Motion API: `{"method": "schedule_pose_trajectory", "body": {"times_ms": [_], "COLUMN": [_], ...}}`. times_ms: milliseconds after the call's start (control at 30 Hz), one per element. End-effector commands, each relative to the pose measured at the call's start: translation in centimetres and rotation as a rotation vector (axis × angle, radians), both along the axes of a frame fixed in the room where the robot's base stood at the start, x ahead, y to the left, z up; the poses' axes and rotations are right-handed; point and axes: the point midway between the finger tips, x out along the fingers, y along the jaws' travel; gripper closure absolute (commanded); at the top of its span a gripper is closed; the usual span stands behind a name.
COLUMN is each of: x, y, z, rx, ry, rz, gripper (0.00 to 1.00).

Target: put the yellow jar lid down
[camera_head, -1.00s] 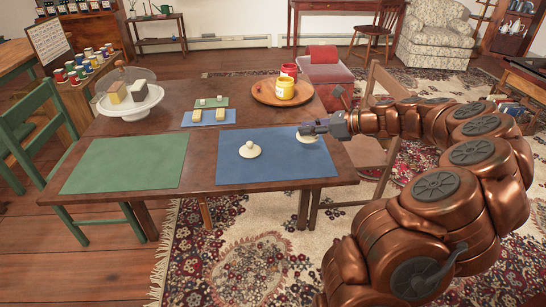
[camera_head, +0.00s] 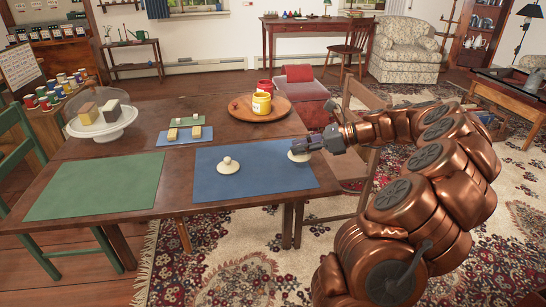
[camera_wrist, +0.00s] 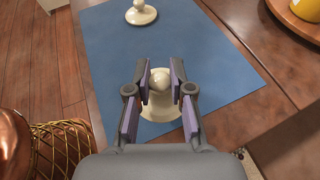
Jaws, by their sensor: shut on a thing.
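Two cream lids with round knobs are over the blue mat (camera_head: 250,180). My gripper (camera_wrist: 160,82) is shut on the knob of the right-hand lid (camera_wrist: 163,107), with one finger on each side. In the head view this lid (camera_head: 299,157) is at the mat's right part, partly hidden by my gripper (camera_head: 303,146). It looks level and at or very near the mat; I cannot tell if it touches. The other lid (camera_head: 228,167) sits free to its left. The yellow jar (camera_head: 262,104) stands on a round wooden tray (camera_head: 284,113).
A red jar (camera_head: 265,87) stands behind the yellow one. A green mat (camera_head: 95,187) lies at left, clear. A glass-domed stand (camera_head: 103,131) is at the back left. A chair (camera_head: 366,100) is by the right edge.

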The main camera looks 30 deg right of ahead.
Motion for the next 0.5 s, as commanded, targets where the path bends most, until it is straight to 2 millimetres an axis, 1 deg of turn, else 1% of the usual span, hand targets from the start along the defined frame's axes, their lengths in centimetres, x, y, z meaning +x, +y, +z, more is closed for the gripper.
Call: {"method": "schedule_pose_trajectory", "body": {"times_ms": [33, 100, 200, 333, 500], "x": [0.9, 2.1, 3.7, 4.9, 5.5], "y": [0.8, 1.7, 2.7, 3.4, 3.9], "z": [-0.3, -0.5, -0.6, -0.7, -0.7], "rx": [0.000, 0.002, -0.001, -0.001, 0.001], "ry": [0.002, 0.002, 0.002, 0.001, 0.001], "rz": [0.006, 0.008, 0.004, 0.002, 0.002], "gripper": [1.00, 1.00, 1.00, 1.00, 1.00]}}
